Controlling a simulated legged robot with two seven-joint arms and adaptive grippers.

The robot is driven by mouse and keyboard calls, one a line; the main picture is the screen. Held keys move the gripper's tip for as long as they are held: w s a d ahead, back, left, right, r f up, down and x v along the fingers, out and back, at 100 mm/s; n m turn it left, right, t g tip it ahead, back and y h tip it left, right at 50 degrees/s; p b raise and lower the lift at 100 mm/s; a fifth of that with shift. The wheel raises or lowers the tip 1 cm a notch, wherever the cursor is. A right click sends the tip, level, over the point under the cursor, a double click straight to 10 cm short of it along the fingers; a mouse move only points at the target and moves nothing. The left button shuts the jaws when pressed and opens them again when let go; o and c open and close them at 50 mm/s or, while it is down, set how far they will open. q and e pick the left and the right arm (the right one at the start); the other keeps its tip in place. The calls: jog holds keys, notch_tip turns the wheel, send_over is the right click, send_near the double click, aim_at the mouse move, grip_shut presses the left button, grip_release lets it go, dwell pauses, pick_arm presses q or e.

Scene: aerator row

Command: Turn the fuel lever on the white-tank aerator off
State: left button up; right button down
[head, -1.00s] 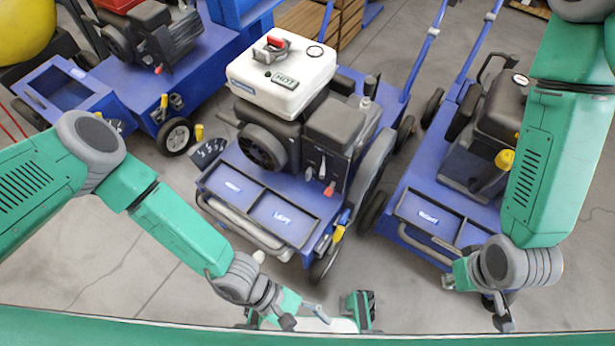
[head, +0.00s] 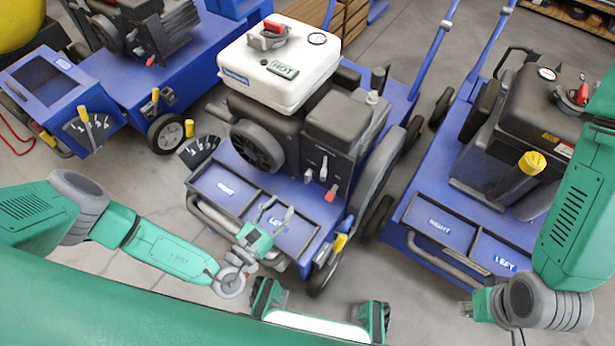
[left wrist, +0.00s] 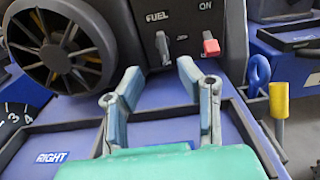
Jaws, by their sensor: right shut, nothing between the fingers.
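The white-tank aerator (head: 280,65) stands in the middle of the head view, with a blue deck. On its front, grey levers (head: 308,175) and a red-tipped lever (head: 332,192) hang down. In the left wrist view a grey lever (left wrist: 162,45) hangs below the FUEL label (left wrist: 157,16), and the red-tipped lever (left wrist: 210,45) is right of it below the ON label. My left gripper (head: 280,211) is over the aerator's front tray; its open fingers (left wrist: 158,75) point at the panel, apart from the levers.
A dark-tank aerator (head: 535,110) stands at right and another blue machine (head: 150,60) at back left. A round black recoil cover (left wrist: 60,45) is left of the levers.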

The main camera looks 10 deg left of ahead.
aim_at(306, 177)
pick_arm(q)
jog(key=b+x, duration=0.3)
jog(key=x, duration=0.8)
grip_shut()
